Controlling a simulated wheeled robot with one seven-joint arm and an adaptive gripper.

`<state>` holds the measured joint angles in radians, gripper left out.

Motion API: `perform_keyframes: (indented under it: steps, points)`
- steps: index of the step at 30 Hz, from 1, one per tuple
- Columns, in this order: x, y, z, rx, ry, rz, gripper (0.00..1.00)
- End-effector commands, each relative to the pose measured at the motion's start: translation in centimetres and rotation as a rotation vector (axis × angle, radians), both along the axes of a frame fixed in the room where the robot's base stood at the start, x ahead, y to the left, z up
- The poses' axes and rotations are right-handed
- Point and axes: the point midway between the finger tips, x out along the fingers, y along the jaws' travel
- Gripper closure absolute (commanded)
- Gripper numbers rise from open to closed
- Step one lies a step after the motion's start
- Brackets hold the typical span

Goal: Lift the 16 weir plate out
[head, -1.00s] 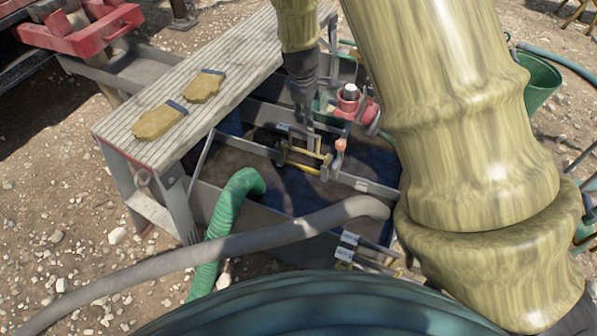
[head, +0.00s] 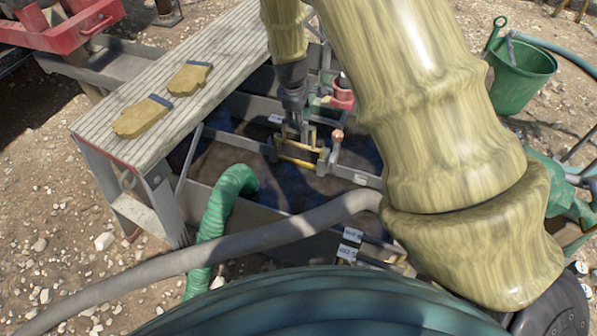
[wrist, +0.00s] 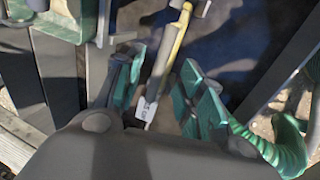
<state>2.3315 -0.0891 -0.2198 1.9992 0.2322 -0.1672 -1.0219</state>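A weir plate with a yellow edge (head: 299,161) stands in a slot across the mud tank (head: 235,145). In the wrist view, a narrow grey-and-yellow plate (wrist: 163,68) with a small white tag (wrist: 145,109) runs between my fingers. The number on the tag is too small to read. My gripper (head: 296,128) is above the tank at this plate. In the wrist view, my gripper's (wrist: 160,88) two green-padded fingers stand apart, one on each side of the plate. I see gaps beside it, so it does not look clamped. The fingertips' depth is unclear.
A slatted walkway (head: 130,98) with two yellow gloves (head: 165,95) lies left of the tank. A green hose (head: 222,205) and a grey hose (head: 265,237) cross the front. White-tagged plates (head: 350,243) stand at the near side. A green bucket (head: 520,80) stands right.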

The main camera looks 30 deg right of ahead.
Motion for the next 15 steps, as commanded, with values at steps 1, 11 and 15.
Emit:
perform_keyframes:
  steps: [1,11,15]
  points:
    - [0.0,0.0,-0.2,0.000,0.000,0.000,0.61]
    - [0.5,-0.8,-4.0,-0.001,0.001,0.000,0.61]
    - [0.7,-1.0,-4.9,-0.001,-0.001,0.000,0.61]
